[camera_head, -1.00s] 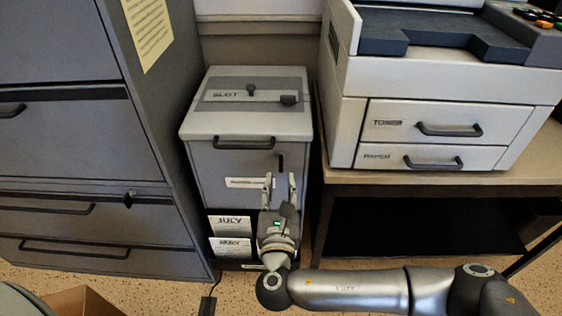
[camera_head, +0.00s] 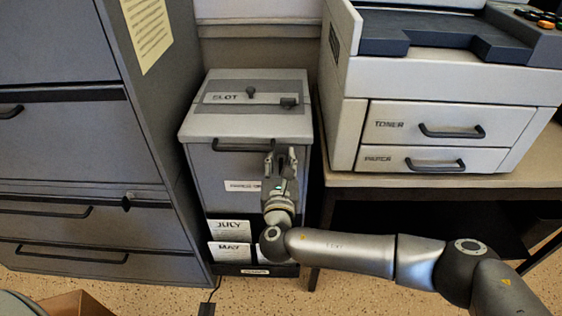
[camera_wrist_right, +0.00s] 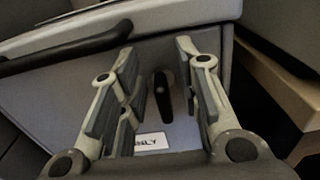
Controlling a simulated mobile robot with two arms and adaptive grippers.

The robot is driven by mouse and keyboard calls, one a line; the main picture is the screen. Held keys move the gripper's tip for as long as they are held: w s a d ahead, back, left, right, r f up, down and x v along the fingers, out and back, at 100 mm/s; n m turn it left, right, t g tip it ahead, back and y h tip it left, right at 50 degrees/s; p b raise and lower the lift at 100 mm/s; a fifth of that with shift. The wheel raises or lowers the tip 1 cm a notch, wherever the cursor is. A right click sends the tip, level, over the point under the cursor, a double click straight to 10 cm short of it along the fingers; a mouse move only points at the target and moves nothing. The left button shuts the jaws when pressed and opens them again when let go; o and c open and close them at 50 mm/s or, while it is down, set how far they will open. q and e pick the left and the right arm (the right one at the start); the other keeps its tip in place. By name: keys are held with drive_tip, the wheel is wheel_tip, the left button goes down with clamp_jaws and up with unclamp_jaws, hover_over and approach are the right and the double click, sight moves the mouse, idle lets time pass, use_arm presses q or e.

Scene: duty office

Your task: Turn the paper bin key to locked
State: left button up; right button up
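The paper bin (camera_head: 203,165) is a grey cabinet with a light lid marked SLOT, between the filing cabinet and the printer stand. In the right wrist view its dark key (camera_wrist_right: 163,98) stands out from the front face, its long part pointing roughly up and down. My right gripper (camera_head: 281,155) is in front of the upper right of the bin's front and hides the key in the head view. In the right wrist view the right gripper (camera_wrist_right: 160,80) is open, with the key between its fingers and a gap on each side. My left gripper is not in view.
A dark bar handle (camera_head: 243,146) runs below the lid, close to the right gripper. The printer (camera_head: 440,90) on its stand (camera_head: 420,179) is at the right. A filing cabinet (camera_head: 150,110) is at the left. A cardboard box (camera_head: 80,303) is at the lower left.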

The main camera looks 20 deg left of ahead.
clamp_jaws()
